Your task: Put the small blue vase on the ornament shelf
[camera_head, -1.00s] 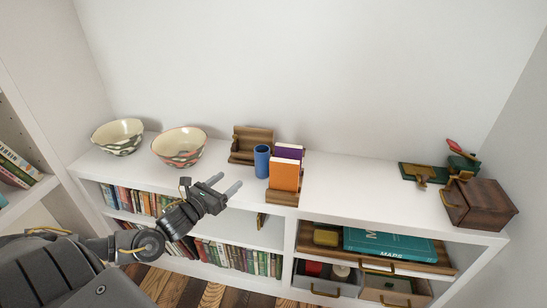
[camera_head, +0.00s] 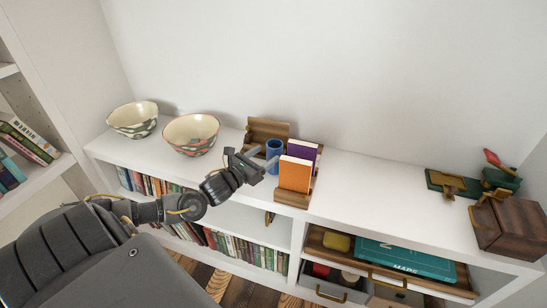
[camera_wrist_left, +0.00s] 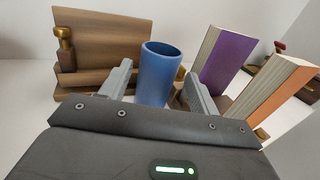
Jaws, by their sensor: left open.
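The small blue vase (camera_head: 274,153) stands upright on the white top of the low bookcase, between a wooden stand and two books. In the left wrist view the vase (camera_wrist_left: 158,72) rises between the two fingers, slightly beyond their tips. My left gripper (camera_head: 262,164) is open and empty just in front of the vase; its fingers also show in the left wrist view (camera_wrist_left: 158,85). I cannot tell whether they touch the vase. My right gripper is not in view. No shelf is clearly marked as the ornament shelf; the bookcase top (camera_head: 370,190) carries bowls and ornaments.
An orange book (camera_head: 295,174) and a purple book (camera_head: 303,150) stand close right of the vase. A wooden stand (camera_head: 268,130) is behind it. Two patterned bowls (camera_head: 192,134) sit to the left. A wooden box (camera_head: 511,227) is at far right. The bookcase top's middle right is clear.

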